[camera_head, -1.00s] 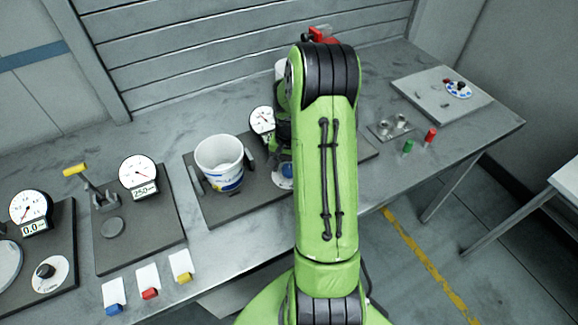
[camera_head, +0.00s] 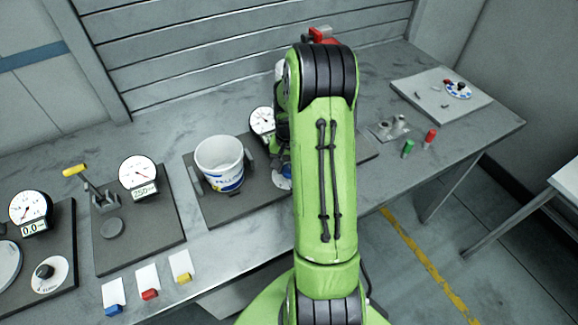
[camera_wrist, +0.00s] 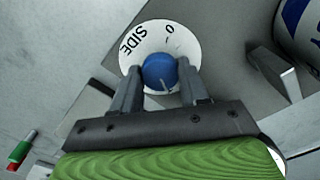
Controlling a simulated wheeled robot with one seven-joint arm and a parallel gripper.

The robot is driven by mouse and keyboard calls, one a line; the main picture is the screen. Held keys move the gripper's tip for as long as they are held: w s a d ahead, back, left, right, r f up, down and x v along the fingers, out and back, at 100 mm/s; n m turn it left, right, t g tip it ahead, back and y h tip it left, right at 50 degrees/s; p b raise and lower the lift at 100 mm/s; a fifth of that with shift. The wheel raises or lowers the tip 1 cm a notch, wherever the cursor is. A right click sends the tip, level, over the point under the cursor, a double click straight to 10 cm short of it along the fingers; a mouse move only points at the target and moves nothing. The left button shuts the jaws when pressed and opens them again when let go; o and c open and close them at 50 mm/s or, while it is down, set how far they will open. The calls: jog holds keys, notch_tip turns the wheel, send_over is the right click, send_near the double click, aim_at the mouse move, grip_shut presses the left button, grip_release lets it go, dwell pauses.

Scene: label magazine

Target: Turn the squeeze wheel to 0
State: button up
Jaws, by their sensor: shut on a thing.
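A blue knob (camera_wrist: 159,71) sits on a round white dial (camera_wrist: 186,43) marked "SIDE" and "0" in the wrist view. My gripper (camera_wrist: 160,80) is shut on the knob, one finger on each side. The "0" is at the dial's upper right; a small pale mark on the knob is on its lower side, toward my gripper, away from the "0". In the head view the knob (camera_head: 287,171) and dial (camera_head: 279,180) are mostly hidden by my arm. A white bucket (camera_head: 219,160) stands between upright plates. A round gauge (camera_head: 262,120) is behind, its reading too small to tell.
A board left of the bucket holds a yellow-handled lever (camera_head: 84,180) and a gauge (camera_head: 138,171) reading about 250. Further left is a gauge (camera_head: 30,207) reading 0.0. Coloured-end cards lie along the front edge.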

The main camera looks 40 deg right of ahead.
jog(key=n+b, duration=0.1)
jog(key=n, duration=0.6)
jog(key=n+b, duration=0.1)
jog(key=n, duration=0.2)
jog(key=shift+n, duration=0.3)
jog(key=n, duration=0.3)
jog(key=shift+n, duration=0.3)
jog(key=n+b, duration=0.1)
jog(key=n, duration=0.2)
jog(key=shift+d+n, duration=0.1)
jog(key=shift+n, duration=0.2)
jog(key=n, duration=0.3)
jog(key=shift+n+b, duration=0.3)
jog(key=shift+b, duration=0.05)
jog(key=n, duration=0.3)
jog(key=shift+n+b, duration=0.3)
jog(key=shift+b, duration=0.05)
jog(key=shift+w+r+n+b, duration=0.1)
jog(key=shift+n+b, duration=0.25)
jog(key=shift+n, duration=1.55)
